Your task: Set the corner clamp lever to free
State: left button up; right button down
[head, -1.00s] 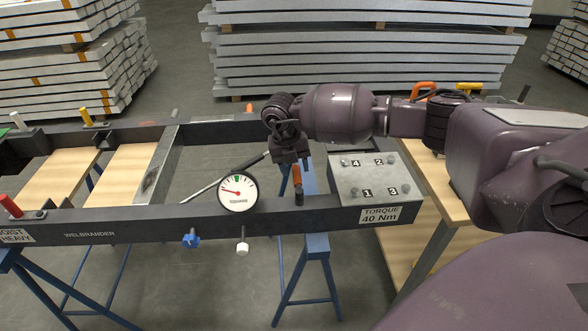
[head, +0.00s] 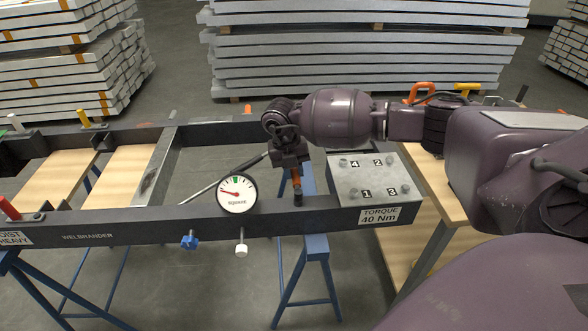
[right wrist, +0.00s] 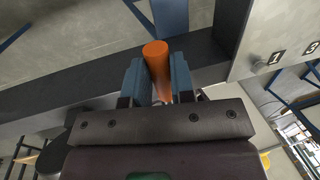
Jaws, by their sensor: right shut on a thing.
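An orange lever (head: 296,178) on a dark base stands upright on the front rail of the dark frame (head: 330,219), left of the grey plate. My right gripper (head: 294,168) comes down on it from above. In the right wrist view the two blue fingers (right wrist: 156,80) are shut on the orange lever (right wrist: 156,58), one on each side, with its rounded tip sticking out between them. A round gauge (head: 237,195) marked SQUARE sits left of the lever, its red needle pointing left, off the green mark at the top. My left gripper is not in view.
A grey plate (head: 372,177) with numbered bolts lies at the frame's right end. Blue (head: 189,241) and white (head: 241,250) knobs hang on the front side. A red handle (head: 8,209) stands far left. A blue trestle (head: 318,250) stands below.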

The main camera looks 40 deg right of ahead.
jog(key=shift+a, duration=0.1)
jog(key=shift+w+a+n+t+p, duration=0.15)
jog(key=shift+a+n+t+p, duration=0.1)
jog(key=shift+a+n, duration=0.85)
jog(key=shift+w+a+n+t+p, duration=0.25)
jog(key=shift+a+n, duration=0.35)
jog(key=shift+n, duration=0.9)
jog(key=shift+w+a+n+t+p, duration=0.1)
jog(key=shift+a+n+t, duration=0.2)
jog(key=shift+a+n, duration=0.8)
jog(key=shift+d+n, duration=0.25)
jog(key=shift+n, duration=0.05)
jog(key=shift+s, duration=0.1)
jog(key=c, duration=1)
grip_release()
jog(key=shift+o, duration=0.2)
